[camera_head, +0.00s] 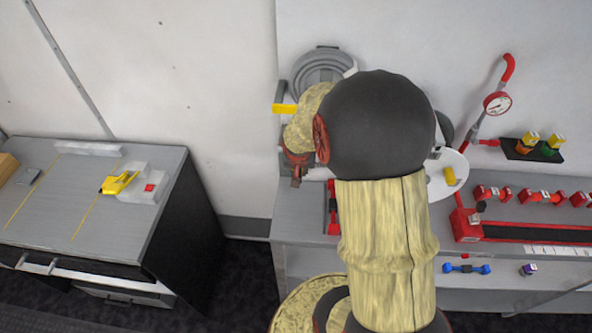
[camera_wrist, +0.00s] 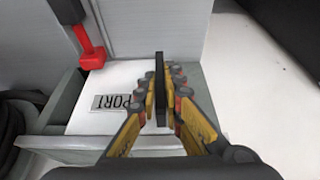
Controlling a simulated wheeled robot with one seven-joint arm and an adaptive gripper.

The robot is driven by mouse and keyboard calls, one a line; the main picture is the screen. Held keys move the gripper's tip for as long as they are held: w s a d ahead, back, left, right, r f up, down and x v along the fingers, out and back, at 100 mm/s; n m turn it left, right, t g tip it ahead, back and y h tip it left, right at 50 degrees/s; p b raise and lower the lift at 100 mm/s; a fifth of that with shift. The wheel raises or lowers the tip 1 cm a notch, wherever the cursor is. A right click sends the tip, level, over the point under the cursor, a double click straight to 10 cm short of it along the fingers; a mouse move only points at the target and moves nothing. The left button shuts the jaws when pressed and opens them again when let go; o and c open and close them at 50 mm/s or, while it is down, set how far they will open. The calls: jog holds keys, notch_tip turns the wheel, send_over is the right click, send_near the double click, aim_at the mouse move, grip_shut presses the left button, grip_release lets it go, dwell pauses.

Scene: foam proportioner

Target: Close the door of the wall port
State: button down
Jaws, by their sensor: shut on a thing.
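In the wrist view, a white panel (camera_wrist: 85,124) with a "PORT" label (camera_wrist: 118,101) lies in front of me, with grey edging around it. A thin dark upright bar (camera_wrist: 159,75) stands in front of the panel. My gripper (camera_wrist: 161,98) has its yellow fingers on both sides of this bar and is shut on it. How the bar joins the panel is hidden by the fingers. I cannot tell how far the door stands open. In the head view my arm covers the port area, and I cannot make out the gripper clearly.
A grey coiled hose (camera_head: 323,68) hangs on the wall beside my arm. A bench with red fittings (camera_head: 540,196) and a gauge (camera_head: 497,103) is at the right. A grey desk (camera_head: 40,215) stands at the left. A red tool (camera_wrist: 92,57) is near the panel.

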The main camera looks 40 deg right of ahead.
jog(key=s+d+p, duration=0.1)
jog(key=s+d, duration=0.1)
jog(key=s+d+p, duration=0.1)
jog(key=s, duration=0.1)
jog(key=shift+s+d, duration=0.2)
jog(key=shift+d, duration=0.2)
jog(key=c, duration=2)
grip_release()
jog(key=shift+s+d, duration=0.15)
jog(key=shift+o, duration=0.4)
jog(key=v, duration=1.2)
